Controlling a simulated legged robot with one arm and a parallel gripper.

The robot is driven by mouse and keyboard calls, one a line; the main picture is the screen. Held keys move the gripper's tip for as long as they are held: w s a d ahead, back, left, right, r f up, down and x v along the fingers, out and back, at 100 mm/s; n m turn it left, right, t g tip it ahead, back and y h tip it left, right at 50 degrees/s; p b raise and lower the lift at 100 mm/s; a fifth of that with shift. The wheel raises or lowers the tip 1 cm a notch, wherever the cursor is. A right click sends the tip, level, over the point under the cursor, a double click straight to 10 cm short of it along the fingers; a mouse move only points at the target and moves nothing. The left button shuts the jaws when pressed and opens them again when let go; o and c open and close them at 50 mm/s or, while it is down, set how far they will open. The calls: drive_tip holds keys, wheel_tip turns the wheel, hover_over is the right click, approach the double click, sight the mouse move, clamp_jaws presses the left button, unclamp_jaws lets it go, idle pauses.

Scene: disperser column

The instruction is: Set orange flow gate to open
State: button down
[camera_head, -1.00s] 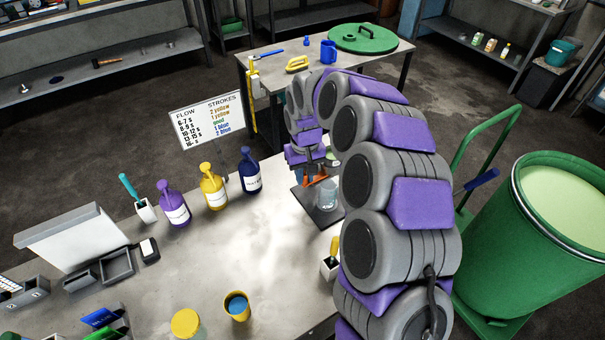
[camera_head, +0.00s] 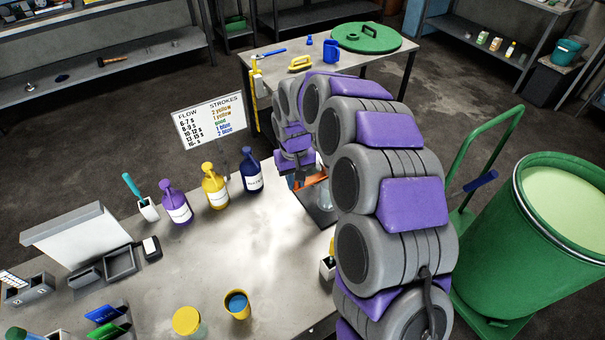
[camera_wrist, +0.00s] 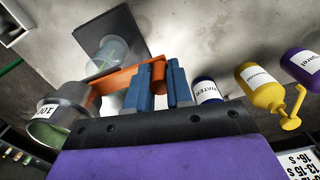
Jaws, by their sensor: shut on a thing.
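The orange flow gate (camera_wrist: 122,78) is a flat orange bar with an upright end, seen in the wrist view. It reaches from beside the metal flow cup (camera_wrist: 66,116) to the blue fingers of my gripper (camera_wrist: 161,86). My gripper is shut on its upright end. In the head view the orange gate (camera_head: 308,183) shows just under my gripper, partly hidden by my arm. A clear glass beaker (camera_wrist: 106,56) stands on a dark square plate (camera_wrist: 124,28) beyond the gate. In the head view my arm hides part of the beaker.
Blue (camera_head: 252,172), yellow (camera_head: 214,186) and purple (camera_head: 175,203) pump bottles stand on the bench left of my gripper. A sign with flow times and strokes (camera_head: 210,118) stands behind them. A green drum (camera_head: 560,250) is at the right. The bench middle is clear.

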drive_tip(key=c, duration=1.4)
unclamp_jaws()
drive_tip(key=shift+s+a, duration=0.1)
drive_tip(key=o, duration=0.4)
drive_tip(key=shift+a, duration=0.25)
drive_tip(key=shift+d+r, duration=0.2)
drive_tip(key=shift+r, duration=0.2)
drive_tip(key=r, duration=0.5)
drive_tip(key=r+p, duration=0.1)
drive_tip(key=r, duration=0.5)
drive_tip(key=r+p, duration=0.1)
drive_tip(key=r, duration=0.4)
drive_tip(key=shift+a+r, duration=0.2)
drive_tip(key=shift+a, duration=0.1)
